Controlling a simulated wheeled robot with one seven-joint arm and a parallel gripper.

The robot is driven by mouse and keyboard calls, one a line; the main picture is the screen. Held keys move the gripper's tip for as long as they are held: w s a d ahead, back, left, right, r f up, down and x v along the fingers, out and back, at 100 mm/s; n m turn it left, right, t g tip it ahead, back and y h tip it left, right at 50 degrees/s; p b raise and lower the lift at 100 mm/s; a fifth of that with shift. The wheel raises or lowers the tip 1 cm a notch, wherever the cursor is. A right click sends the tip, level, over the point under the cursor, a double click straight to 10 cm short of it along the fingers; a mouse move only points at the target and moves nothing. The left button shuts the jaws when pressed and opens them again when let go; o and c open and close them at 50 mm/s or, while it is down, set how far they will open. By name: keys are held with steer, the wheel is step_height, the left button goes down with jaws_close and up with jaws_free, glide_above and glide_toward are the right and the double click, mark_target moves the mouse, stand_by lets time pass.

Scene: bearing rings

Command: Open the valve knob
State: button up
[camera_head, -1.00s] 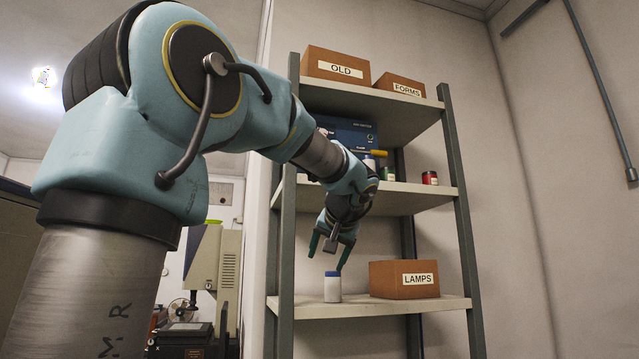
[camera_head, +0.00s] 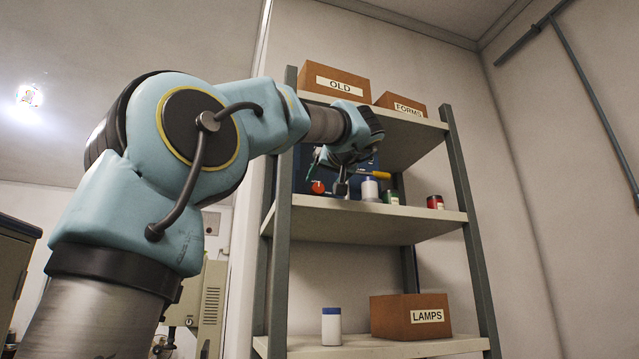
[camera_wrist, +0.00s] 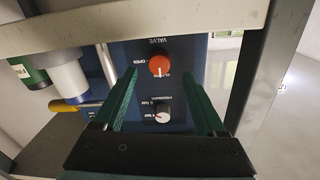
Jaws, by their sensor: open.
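The orange-red valve knob (camera_wrist: 159,66) is on a dark blue panel (camera_wrist: 140,90) marked VALVE, upside down in the wrist view. An OPEN label is to its left there; a partly hidden label is to its right. A faint pale mark shows on the knob, its direction hard to tell. In the head view the knob (camera_head: 317,187) shows at the middle shelf, just left of my gripper (camera_head: 334,172). My gripper (camera_wrist: 161,73) is open and empty, its green fingers on either side of the knob in the wrist view. I see no contact.
A pale pressure knob (camera_wrist: 161,111) is on the same panel. A white bottle (camera_head: 370,190), a green can (camera_head: 391,197) and a yellow handle (camera_wrist: 68,105) are close beside the panel.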

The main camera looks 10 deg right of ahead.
mark_target(318, 188)
steer(key=shift+w+a+p, duration=0.2)
steer(key=shift+w+p, duration=0.5)
steer(key=shift+w, duration=1.6)
jaws_close()
